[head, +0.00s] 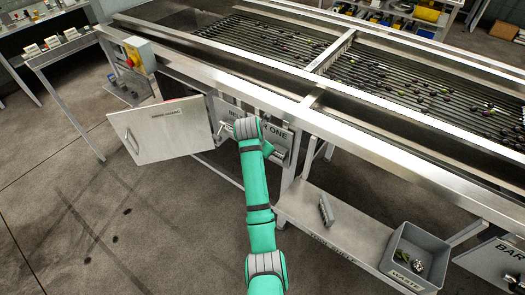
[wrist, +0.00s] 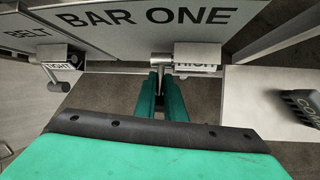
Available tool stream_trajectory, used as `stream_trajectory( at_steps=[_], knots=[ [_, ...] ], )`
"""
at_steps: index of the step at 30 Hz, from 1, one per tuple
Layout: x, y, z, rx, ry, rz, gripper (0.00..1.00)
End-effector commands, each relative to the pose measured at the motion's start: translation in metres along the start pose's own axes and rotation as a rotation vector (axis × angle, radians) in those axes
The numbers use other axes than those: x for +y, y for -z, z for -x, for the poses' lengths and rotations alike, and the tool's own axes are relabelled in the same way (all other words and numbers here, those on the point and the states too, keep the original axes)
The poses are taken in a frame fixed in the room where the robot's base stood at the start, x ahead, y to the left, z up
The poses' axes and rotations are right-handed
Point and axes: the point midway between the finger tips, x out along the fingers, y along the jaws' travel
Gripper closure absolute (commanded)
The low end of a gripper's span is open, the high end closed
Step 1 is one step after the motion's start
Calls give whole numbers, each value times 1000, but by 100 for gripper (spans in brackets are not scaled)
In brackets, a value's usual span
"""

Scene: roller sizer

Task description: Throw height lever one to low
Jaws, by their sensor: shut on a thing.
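In the wrist view, height lever one (wrist: 162,64) is a short metal lever under the edge of the BAR ONE panel (wrist: 150,20). It stands beside a plate marked HIGH (wrist: 197,57), partly cut off from sight. My gripper (wrist: 164,82) is shut on the lever, its two green fingers close on either side. No LOW mark can be made out.
Left of the lever, a belt lever (wrist: 57,85) stands by a TIGHT plate (wrist: 62,66). A hinged guard door (head: 163,130) is swung open to the left. Right are a low shelf (head: 340,225) with a dark comb-like tool (wrist: 302,105), and a grey WASTE bin (head: 415,255).

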Motion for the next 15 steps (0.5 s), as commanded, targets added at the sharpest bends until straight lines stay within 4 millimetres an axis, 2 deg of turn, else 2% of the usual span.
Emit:
stream_trajectory(
  at_steps=[1,11,12,15],
  knots=[
    [0,14,-5,25,10,10,100],
    [1,15,-5,26,9,12,100],
    [1,15,-5,26,9,12,88],
    [2,15,-4,25,8,12,64]
  ],
)
